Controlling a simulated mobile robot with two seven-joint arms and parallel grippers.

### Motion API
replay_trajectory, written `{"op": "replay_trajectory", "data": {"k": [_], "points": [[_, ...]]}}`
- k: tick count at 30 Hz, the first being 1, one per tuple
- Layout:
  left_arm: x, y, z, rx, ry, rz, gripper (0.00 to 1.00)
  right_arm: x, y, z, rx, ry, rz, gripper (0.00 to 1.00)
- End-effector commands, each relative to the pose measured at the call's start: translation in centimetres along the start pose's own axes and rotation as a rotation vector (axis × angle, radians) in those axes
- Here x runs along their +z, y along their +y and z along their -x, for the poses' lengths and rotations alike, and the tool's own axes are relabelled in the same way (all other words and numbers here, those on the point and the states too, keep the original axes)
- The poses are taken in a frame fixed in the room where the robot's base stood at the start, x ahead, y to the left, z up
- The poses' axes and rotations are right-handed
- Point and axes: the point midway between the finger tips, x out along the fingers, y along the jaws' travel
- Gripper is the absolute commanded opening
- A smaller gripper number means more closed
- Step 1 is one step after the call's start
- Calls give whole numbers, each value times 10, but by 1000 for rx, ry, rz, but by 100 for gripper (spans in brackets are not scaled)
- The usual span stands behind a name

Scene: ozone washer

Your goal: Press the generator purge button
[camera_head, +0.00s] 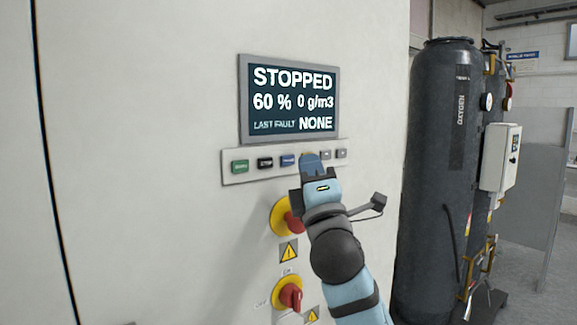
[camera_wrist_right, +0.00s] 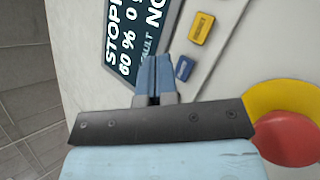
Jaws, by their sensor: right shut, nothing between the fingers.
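A row of buttons runs along a pale strip (camera_head: 231,178) under the display (camera_head: 290,100) on the cabinet front. From the left they are green (camera_head: 239,166), black (camera_head: 265,163) and blue (camera_head: 287,160), with small labels too blurred to read surely. My right gripper (camera_head: 311,160) is shut and empty in front of the strip, just right of the blue button, hiding part of the row. In the right wrist view its closed blue fingertips (camera_wrist_right: 155,70) lie beside the blue button (camera_wrist_right: 183,68); a yellow button (camera_wrist_right: 201,28) is farther up. I cannot tell whether the fingertips touch the panel.
Red rotary switches on yellow plates sit below the strip, the upper one (camera_head: 294,222) partly behind my right arm and the lower one (camera_head: 290,295) left of it. A dark oxygen tank (camera_head: 432,180) stands at the right. The display reads STOPPED, 60 %, 0 g/m3, last fault NONE.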

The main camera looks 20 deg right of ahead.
Motion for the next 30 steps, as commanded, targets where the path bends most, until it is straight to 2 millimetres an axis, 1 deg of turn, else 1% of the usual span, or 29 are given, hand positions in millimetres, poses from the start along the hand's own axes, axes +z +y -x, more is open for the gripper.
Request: {"op": "replay_trajectory", "data": {"k": [3,7,30], "points": [[1,0,-1,0,0,0,43,-5,-4,-6,1,1,0,0],[1,0,-1,0,0,0,43,-7,-6,-9,2,0,0,0],[0,0,0,0,4,0,43,-7,-6,-10,1,1,0,0]]}}
